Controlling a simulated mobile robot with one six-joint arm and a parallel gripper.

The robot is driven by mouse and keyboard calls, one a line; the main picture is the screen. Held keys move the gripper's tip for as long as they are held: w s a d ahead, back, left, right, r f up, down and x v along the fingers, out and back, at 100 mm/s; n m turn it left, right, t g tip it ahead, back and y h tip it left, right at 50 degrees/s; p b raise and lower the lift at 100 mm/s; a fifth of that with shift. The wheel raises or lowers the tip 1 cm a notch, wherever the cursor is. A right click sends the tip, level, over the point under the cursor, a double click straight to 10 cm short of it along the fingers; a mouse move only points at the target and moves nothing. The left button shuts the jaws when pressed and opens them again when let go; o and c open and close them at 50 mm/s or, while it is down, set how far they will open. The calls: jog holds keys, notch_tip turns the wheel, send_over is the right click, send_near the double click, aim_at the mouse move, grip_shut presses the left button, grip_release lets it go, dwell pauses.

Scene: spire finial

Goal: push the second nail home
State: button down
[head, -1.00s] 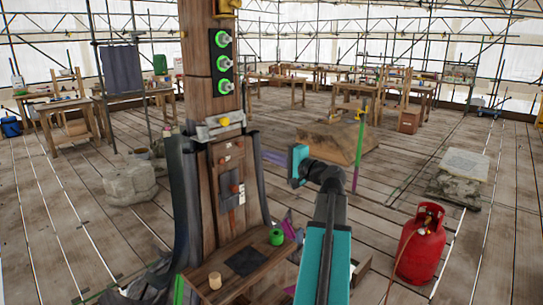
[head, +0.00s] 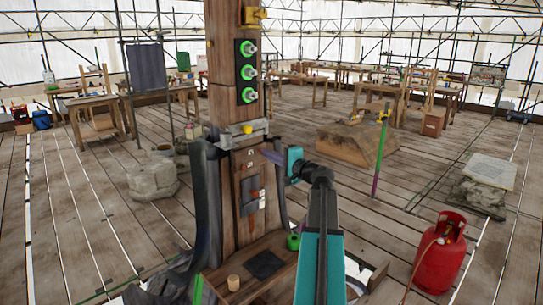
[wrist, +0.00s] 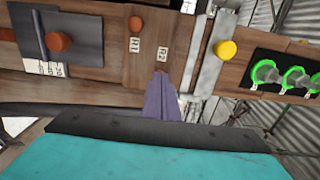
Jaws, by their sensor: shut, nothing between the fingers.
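The wooden post (head: 221,105) stands upright in the head view and lies sideways in the wrist view. In the wrist view an orange-red round head (wrist: 135,23), perhaps a nail, is on the wood beside a label that looks like R1 (wrist: 134,45). A second label, R2 (wrist: 162,53), is to its right, just ahead of the fingertips. Another orange head (wrist: 58,41) is on a dark plate to the left. My gripper (wrist: 160,78) is shut and empty, its purple fingers pointing at the post. In the head view my gripper (head: 267,153) is at the post's right side; contact is unclear.
A metal clamp bar with a yellow knob (wrist: 225,49) crosses the post right beside my fingers. Several green-ringed fittings (head: 247,72) are higher up. A small ledge (head: 245,286) carries a wooden cylinder (head: 233,283) and a green roll (head: 293,241). A red gas cylinder (head: 439,255) stands at right.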

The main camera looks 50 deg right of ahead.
dwell(0.3)
jog(key=w+b, duration=0.2)
jog(key=shift+w+d, duration=0.1)
jog(key=shift+w, duration=0.2)
jog(key=shift+r, duration=0.1)
dwell(0.3)
jog(key=s+a+b, duration=0.1)
jog(key=s+b, duration=0.3)
jog(key=s, duration=1)
